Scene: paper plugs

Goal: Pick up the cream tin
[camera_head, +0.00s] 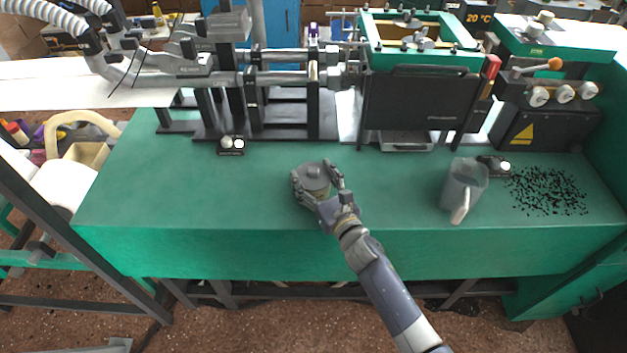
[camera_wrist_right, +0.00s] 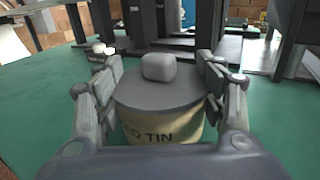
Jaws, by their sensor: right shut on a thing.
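The cream tin (camera_head: 316,177) stands upright on the green bench, with a grey lid and a knob on top. In the right wrist view the tin (camera_wrist_right: 165,127) shows a cream side with dark lettering, of which "ED TIN" can be read. My right gripper (camera_head: 318,185) is around the tin, shut on it, with one finger on each side. In the right wrist view the fingers of my right gripper (camera_wrist_right: 160,95) flank the lid and upper side. The tin's lower part is hidden by my gripper. My left gripper does not show.
A grey translucent jug (camera_head: 463,186) stands on the bench to the right, near scattered black granules (camera_head: 546,191). A black machine with a green top (camera_head: 421,100) stands behind. A small black button box (camera_head: 231,148) sits back left. The bench's (camera_head: 180,195) left part is clear.

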